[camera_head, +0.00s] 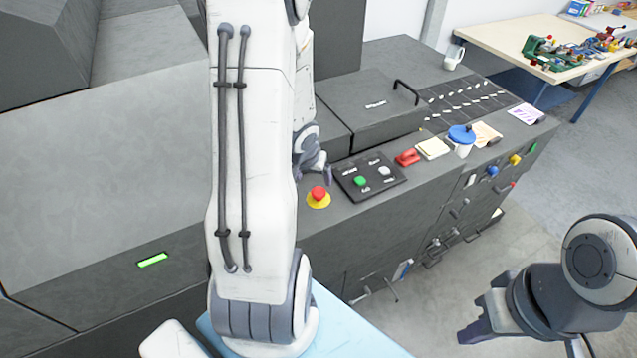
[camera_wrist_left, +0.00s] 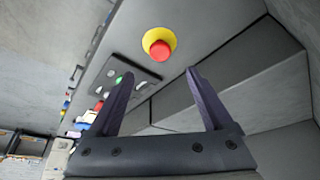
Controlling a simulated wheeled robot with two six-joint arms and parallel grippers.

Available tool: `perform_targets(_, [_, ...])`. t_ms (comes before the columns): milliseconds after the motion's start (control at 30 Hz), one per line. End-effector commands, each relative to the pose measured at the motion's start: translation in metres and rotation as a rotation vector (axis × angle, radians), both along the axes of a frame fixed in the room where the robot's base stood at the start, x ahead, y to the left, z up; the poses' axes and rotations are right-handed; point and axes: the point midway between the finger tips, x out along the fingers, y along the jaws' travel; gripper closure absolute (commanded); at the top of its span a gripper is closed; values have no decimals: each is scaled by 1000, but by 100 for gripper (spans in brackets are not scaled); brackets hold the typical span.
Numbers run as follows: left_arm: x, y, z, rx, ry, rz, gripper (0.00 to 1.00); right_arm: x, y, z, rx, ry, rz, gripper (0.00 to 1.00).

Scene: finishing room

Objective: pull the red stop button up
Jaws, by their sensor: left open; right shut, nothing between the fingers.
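The red stop button (camera_head: 318,193) sits on a round yellow base on the grey machine's top, left of a small black button panel (camera_head: 370,181). My left gripper (camera_head: 314,174) is just behind and above the button in the head view, partly hidden by my arm. In the left wrist view my left gripper (camera_wrist_left: 152,76) has its fingers spread with nothing between them. The red button (camera_wrist_left: 160,50) appears beyond the fingertips, apart from them. My right gripper (camera_head: 476,318) is shut and empty, low at the right, far from the button.
The panel has a green button (camera_head: 360,181) and small switches. A red object (camera_head: 407,157), a pale notepad (camera_head: 432,148) and a blue-lidded cup (camera_head: 461,139) stand farther right. A grey raised box (camera_head: 370,110) with a black handle stands behind the panel.

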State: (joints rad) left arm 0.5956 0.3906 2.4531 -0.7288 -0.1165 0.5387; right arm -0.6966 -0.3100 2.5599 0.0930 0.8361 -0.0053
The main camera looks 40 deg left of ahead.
Motion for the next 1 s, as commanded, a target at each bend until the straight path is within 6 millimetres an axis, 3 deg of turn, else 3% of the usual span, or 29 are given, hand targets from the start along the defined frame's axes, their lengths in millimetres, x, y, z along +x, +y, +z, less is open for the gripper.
perform_targets(300, [18,8,-55,-1,0,0,16,0,0,-42,0,0,3,100])
perform_targets(500, [29,12,-83,0,0,-1,16,0,0,-59,0,0,2,100])
perform_targets(700, [35,15,-94,0,0,-1,16,0,0,-64,0,0,0,100])
perform_targets(1000, [36,15,-94,1,-1,-1,16,0,0,-64,0,0,0,100])
